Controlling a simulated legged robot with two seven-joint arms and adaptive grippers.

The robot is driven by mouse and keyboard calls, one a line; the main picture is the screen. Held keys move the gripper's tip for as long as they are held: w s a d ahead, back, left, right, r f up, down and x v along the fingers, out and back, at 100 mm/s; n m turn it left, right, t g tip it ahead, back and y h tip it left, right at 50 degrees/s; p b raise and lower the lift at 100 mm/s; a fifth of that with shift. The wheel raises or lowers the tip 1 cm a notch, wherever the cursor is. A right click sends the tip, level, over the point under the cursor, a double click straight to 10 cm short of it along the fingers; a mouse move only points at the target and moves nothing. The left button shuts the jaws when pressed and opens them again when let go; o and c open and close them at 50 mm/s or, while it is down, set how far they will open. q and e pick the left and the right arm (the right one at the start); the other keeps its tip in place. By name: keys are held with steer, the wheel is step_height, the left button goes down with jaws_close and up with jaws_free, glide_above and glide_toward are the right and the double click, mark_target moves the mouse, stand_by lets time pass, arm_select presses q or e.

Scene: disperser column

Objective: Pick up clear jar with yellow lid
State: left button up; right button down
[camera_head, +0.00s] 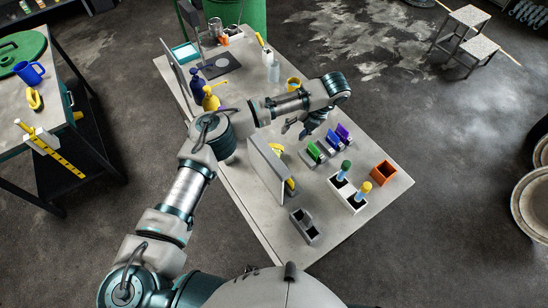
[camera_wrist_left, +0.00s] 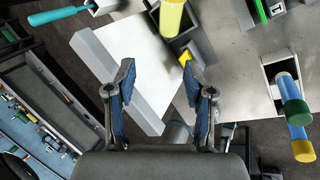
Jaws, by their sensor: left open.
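A jar with a yellow lid (camera_head: 365,188) stands in the white-edged two-slot holder on the table's right side in the head view. A jar with a green lid (camera_head: 346,166) stands beside it. My left gripper (camera_head: 294,130) is above the table, up and left of the jars. In the wrist view its two blue-padded fingers (camera_wrist_left: 160,85) are apart with nothing between them. My right gripper is not in view.
A grey upright panel (camera_head: 268,166) stands left of the jars. Green, blue and purple items (camera_head: 343,133) sit in a rack behind them. An orange box (camera_head: 383,173) is to their right. A grey open box (camera_head: 305,225) is nearer the front. Bare tabletop lies between.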

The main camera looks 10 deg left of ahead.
arm_select(q)
step_height(320, 180, down, 4)
steer(key=b, duration=0.3)
glide_toward(275, 161)
steer(key=x, duration=0.6)
steer(key=shift+w+a+f+b, duration=0.1)
steer(key=shift+w+a+b, duration=0.15)
steer(key=shift+w+b, duration=0.1)
steer(key=shift+s+a+f, duration=0.15)
steer(key=shift+f, duration=0.4)
steer(key=x, duration=0.4)
steer(key=shift+s+d+f, duration=0.1)
steer(key=shift+s+d, duration=0.1)
steer(key=shift+s, duration=0.1)
steer(key=shift+w+a+f, duration=0.15)
steer(key=shift+c, duration=1)
steer(key=shift+a, duration=0.15)
steer(key=c, duration=0.6)
steer(key=shift+c, duration=0.7)
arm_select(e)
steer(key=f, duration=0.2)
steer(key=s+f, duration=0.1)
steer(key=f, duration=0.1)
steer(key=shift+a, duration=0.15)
arm_select(q)
steer(key=shift+d+r, duration=0.2)
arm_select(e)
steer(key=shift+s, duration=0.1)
